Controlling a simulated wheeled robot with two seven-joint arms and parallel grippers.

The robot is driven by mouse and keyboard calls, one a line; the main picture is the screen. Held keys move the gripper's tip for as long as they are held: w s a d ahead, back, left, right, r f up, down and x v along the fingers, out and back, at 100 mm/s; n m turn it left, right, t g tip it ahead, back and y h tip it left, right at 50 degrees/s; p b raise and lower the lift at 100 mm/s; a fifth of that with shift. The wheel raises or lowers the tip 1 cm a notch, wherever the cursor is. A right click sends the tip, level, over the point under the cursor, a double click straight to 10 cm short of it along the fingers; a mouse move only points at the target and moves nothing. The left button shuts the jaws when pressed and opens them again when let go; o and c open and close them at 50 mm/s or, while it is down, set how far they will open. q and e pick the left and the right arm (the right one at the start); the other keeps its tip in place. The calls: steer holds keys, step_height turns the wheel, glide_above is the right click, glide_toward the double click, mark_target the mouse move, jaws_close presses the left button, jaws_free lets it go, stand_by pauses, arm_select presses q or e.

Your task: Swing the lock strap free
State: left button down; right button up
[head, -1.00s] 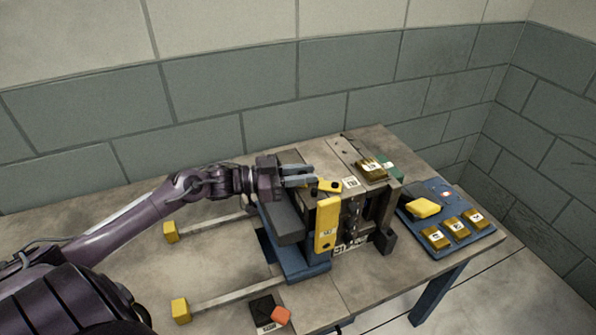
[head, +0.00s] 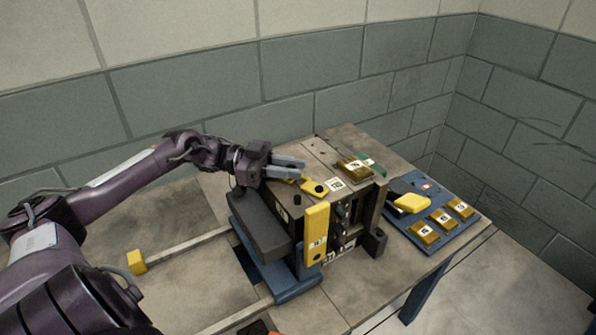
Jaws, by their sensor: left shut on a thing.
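A mould block (head: 283,208) stands on a blue base on the bench. A short yellow strap (head: 315,188) with a dark hole lies on its top face. A longer yellow strap (head: 317,232) stands upright along its front face. My left gripper (head: 290,168) reaches in from the left over the block's top, shut on the near end of the short top strap; its fingers partly hide the grip. I cannot tell from labels which strap is the lock strap. My right gripper is out of view.
A labelled brass block (head: 355,170) sits on top of the mould. A blue tray (head: 446,245) at right holds several brass blocks and a yellow piece (head: 412,202). A rail with a yellow end block (head: 137,262) runs across the bench at left. Walls stand behind.

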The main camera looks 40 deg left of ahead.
arm_select(q)
steer(key=c, duration=1.3)
jaws_free()
steer(key=shift+c, duration=0.2)
steer(key=b+v, duration=0.1)
steer(key=v, duration=0.5)
steer(key=shift+s+a+f, duration=0.1)
steer(key=shift+s+a, duration=0.05)
steer(key=shift+a, duration=0.15)
steer(key=shift+s+a, duration=0.2)
steer(key=shift+a, duration=0.35)
